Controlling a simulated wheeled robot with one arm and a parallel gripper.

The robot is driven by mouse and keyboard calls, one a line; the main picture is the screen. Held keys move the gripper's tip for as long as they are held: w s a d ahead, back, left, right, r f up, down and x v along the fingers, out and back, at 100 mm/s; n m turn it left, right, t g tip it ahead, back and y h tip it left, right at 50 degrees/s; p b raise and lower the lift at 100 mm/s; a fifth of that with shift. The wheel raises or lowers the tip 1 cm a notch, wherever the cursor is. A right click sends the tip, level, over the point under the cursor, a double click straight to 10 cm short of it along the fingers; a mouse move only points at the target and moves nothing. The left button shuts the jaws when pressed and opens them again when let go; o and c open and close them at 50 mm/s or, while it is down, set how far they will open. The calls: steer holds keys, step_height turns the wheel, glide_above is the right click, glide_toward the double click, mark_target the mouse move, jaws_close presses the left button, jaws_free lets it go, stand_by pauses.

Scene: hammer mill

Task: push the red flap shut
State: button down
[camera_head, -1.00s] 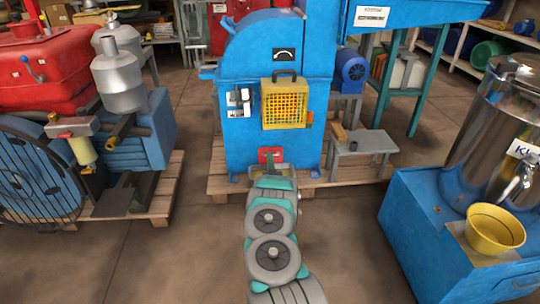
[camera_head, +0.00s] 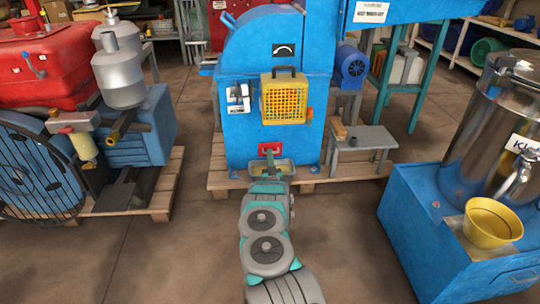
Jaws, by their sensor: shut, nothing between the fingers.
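The red flap (camera_head: 269,149) is a small red plate low on the front of the blue hammer mill (camera_head: 240,120). A dark handle or slot shows on it. My gripper (camera_head: 269,157) is shut and empty, at the far end of my arm, in front of the flap's lower edge. I cannot tell whether it touches the flap, nor how far the flap stands open. A shallow tan tray (camera_head: 286,166) sits just under the flap, partly hidden by my arm.
A yellow mesh guard (camera_head: 284,98) is above the flap. A small grey bench (camera_head: 363,138) stands right of the mill on the pallet (camera_head: 222,182). A red and blue engine is at left, a blue stand with a yellow bowl (camera_head: 489,223) at right. Floor between is clear.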

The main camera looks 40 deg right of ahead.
steer(key=shift+g+y, duration=0.3)
steer(key=shift+y, duration=0.1)
steer(key=f, duration=0.4)
steer(key=shift+s+a, duration=0.2)
steer(key=shift+a, duration=0.15)
steer(key=shift+s+a+f, duration=0.1)
steer(key=shift+s+f, duration=0.2)
steer(key=shift+s, duration=0.1)
steer(key=s+a+r+p, duration=0.1)
steer(key=s+a, duration=0.2)
steer(key=s, duration=0.2)
steer(key=shift+r+h, duration=0.3)
steer(key=shift+h, duration=0.1)
